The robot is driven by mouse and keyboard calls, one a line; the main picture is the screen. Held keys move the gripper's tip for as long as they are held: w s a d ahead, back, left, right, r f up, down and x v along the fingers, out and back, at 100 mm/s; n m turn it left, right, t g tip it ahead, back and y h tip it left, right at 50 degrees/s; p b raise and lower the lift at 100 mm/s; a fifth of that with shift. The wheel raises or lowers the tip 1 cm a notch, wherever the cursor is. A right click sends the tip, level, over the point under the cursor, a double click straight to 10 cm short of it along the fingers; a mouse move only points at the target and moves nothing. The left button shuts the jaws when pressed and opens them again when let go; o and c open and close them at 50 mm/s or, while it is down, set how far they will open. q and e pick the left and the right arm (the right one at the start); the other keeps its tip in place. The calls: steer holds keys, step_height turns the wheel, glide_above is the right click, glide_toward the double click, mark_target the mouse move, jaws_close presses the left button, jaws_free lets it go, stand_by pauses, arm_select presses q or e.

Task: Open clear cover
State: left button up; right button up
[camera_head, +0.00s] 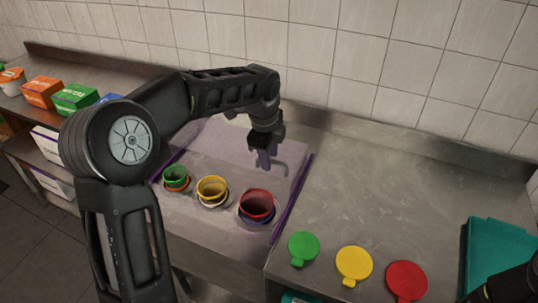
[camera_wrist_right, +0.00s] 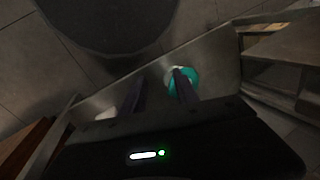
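The clear cover (camera_head: 222,135) is a see-through, faintly purple panel with purple side edges, over the topping station in the head view. I cannot tell how far it is raised. Through or below it stand a green cup (camera_head: 176,175), a yellow cup (camera_head: 211,188) and a red cup (camera_head: 257,205). My left gripper (camera_head: 270,163) points down at the cover's right half, near the back. Its fingers blur with the panel, so I cannot tell contact or opening. My right gripper (camera_wrist_right: 158,90) shows two parted, empty fingers in the right wrist view.
A green lid (camera_head: 303,248), a yellow lid (camera_head: 354,265) and a red lid (camera_head: 406,281) lie on the steel counter (camera_head: 400,190). A teal container (camera_head: 500,245) stands at the right. Small coloured boxes (camera_head: 75,98) line the left. The counter's middle right is clear.

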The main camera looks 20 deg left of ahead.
arm_select(q)
step_height(320, 180, up, 8)
steer(key=s+b, duration=0.1)
steer(key=shift+s+f, duration=0.2)
steer(key=shift+s, duration=0.1)
stand_by(0.6)
